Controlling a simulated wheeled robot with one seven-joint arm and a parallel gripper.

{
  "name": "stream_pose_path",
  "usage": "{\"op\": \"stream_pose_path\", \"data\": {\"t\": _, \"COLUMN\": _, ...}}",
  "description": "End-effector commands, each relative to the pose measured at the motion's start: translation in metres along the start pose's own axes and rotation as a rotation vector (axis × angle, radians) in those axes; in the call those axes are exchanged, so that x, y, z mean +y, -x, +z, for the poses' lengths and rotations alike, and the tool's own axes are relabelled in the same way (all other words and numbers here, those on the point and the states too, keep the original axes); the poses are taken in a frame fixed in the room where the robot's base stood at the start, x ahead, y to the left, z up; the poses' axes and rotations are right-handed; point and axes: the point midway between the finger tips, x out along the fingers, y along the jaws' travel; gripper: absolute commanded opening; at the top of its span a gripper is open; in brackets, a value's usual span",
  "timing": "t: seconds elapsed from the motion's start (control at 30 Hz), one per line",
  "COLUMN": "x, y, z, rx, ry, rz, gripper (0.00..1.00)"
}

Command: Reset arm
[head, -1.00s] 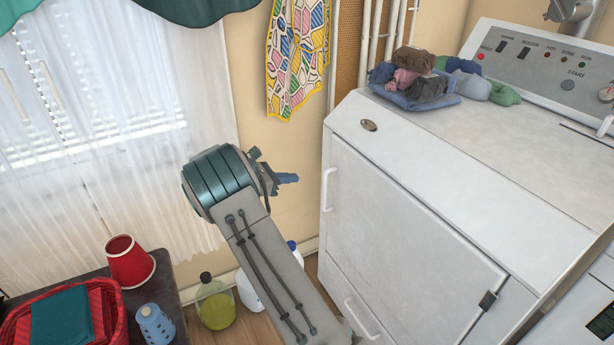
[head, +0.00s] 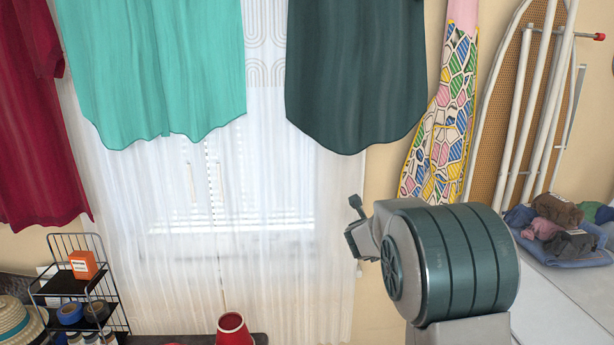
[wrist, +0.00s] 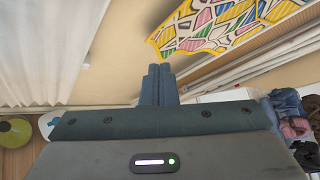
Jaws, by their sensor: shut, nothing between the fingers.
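My gripper shows in the wrist view (wrist: 159,84) with its two blue-grey fingers together and nothing between them. It is in free air in front of the beige wall, below the patterned cloth (wrist: 220,30). In the head view my arm stands raised at the lower right, with a large dark green joint in front of the wall.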

Motion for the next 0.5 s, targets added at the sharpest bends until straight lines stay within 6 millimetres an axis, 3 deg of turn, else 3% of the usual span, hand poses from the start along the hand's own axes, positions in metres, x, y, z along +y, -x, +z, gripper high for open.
{"op": "stream_pose_path", "data": {"t": 0.03, "x": -0.012, "y": 0.025, "z": 0.017, "rx": -0.051, "ry": 0.119, "rz": 0.063, "gripper": 0.0}}
{"op": "stream_pose_path", "data": {"t": 0.1, "x": -0.013, "y": 0.054, "z": 0.028, "rx": -0.128, "ry": 0.315, "rz": 0.157, "gripper": 0.0}}
{"op": "stream_pose_path", "data": {"t": 0.23, "x": -0.011, "y": 0.116, "z": 0.035, "rx": -0.277, "ry": 0.698, "rz": 0.31, "gripper": 0.0}}
{"op": "stream_pose_path", "data": {"t": 0.37, "x": -0.007, "y": 0.183, "z": 0.021, "rx": -0.426, "ry": 1.095, "rz": 0.444, "gripper": 0.0}}
{"op": "stream_pose_path", "data": {"t": 0.5, "x": -0.007, "y": 0.255, "z": -0.015, "rx": -0.58, "ry": 1.53, "rz": 0.581, "gripper": 0.0}}
